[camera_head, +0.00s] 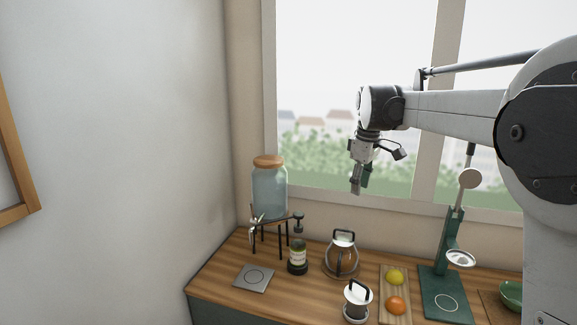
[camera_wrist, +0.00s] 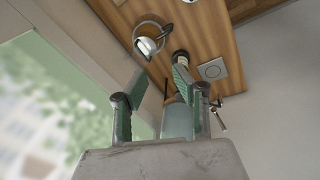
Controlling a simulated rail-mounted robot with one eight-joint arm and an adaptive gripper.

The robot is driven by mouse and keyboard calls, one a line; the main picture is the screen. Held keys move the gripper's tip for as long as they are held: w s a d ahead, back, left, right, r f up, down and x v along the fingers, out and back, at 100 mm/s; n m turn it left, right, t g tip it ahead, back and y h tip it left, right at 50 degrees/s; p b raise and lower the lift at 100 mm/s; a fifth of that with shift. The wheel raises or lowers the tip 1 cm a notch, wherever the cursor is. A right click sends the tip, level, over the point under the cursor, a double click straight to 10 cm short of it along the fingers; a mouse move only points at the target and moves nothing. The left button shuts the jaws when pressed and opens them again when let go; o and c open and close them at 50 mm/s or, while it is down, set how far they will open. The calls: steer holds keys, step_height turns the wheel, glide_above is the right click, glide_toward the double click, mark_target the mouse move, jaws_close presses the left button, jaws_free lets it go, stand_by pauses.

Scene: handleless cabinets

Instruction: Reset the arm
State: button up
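My gripper (camera_head: 358,186) hangs from my raised arm in front of the window in the head view, pointing down. It is above the counter, clear of everything on it. In the wrist view, my gripper (camera_wrist: 158,76) shows two green-padded fingers spread apart, with nothing held between them. Parts of the counter objects show beyond the fingers there.
The wooden counter (camera_head: 222,274) holds a glass dispenser (camera_head: 269,192) on a stand, a pump bottle (camera_head: 298,252), a glass pot (camera_head: 341,262), a canister (camera_head: 356,304), a tray with a lemon (camera_head: 395,277) and orange (camera_head: 396,306), and a green stand (camera_head: 444,295). The air around my gripper is free.

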steer(key=s+r+m+t, duration=0.1)
steer(key=s+r+m, duration=0.15)
steer(key=s, duration=0.95)
steer(key=s+f+m+t, duration=0.2)
steer(key=s+f, duration=0.4)
steer(key=s, duration=0.7)
steer(key=s+f+m+t, duration=0.2)
steer(key=s+f+m, duration=0.3)
steer(key=s, duration=0.9)
steer(key=shift+s+f, duration=0.2)
steer(key=shift+f, duration=0.5)
